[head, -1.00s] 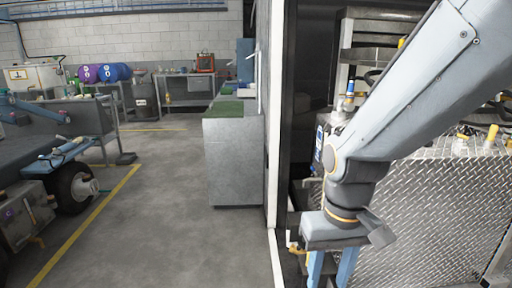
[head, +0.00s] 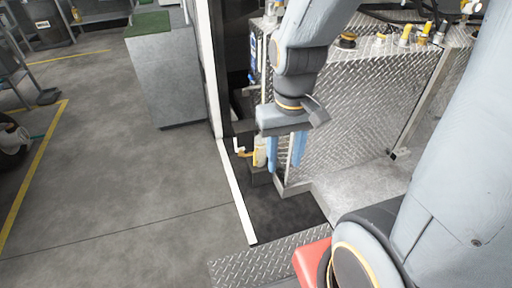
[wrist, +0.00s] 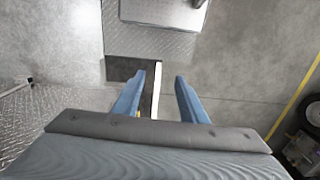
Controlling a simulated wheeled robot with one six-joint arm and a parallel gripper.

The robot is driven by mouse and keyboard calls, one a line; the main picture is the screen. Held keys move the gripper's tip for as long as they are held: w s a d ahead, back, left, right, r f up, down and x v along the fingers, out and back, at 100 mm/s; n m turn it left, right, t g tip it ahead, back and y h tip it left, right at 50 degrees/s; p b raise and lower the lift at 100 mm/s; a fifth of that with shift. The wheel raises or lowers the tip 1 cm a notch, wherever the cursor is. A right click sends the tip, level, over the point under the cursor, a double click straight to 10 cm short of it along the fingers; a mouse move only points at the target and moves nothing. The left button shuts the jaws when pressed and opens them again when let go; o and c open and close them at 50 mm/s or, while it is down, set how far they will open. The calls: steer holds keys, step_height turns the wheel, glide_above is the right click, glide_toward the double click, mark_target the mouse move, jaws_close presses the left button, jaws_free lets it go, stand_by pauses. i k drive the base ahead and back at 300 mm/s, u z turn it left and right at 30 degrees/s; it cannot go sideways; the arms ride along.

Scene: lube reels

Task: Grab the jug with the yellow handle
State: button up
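A small pale jug (head: 259,152) with a yellow part at its left, apparently the handle (head: 244,154), stands low beside the black-framed cabinet in the head view. It is partly hidden behind my gripper. My gripper (head: 286,160) hangs fingers down, just right of the jug in the picture. Its two blue fingers are apart with nothing between them. In the wrist view my gripper (wrist: 158,80) is also open, over floor and a white strip. A tiny yellow patch shows by the left finger's base there, too small to identify.
A diamond-plate panel (head: 350,105) stands close right of my gripper, with yellow-capped fittings (head: 405,35) on top. A white edge strip (head: 236,190) runs along the floor. A grey cabinet (head: 168,80) stands at left. Open concrete floor (head: 120,180) lies left and in front.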

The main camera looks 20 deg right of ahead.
mark_target(260, 158)
steer(key=u, duration=3.2)
steer(key=k, duration=1.6)
steer(key=z, duration=1.5)
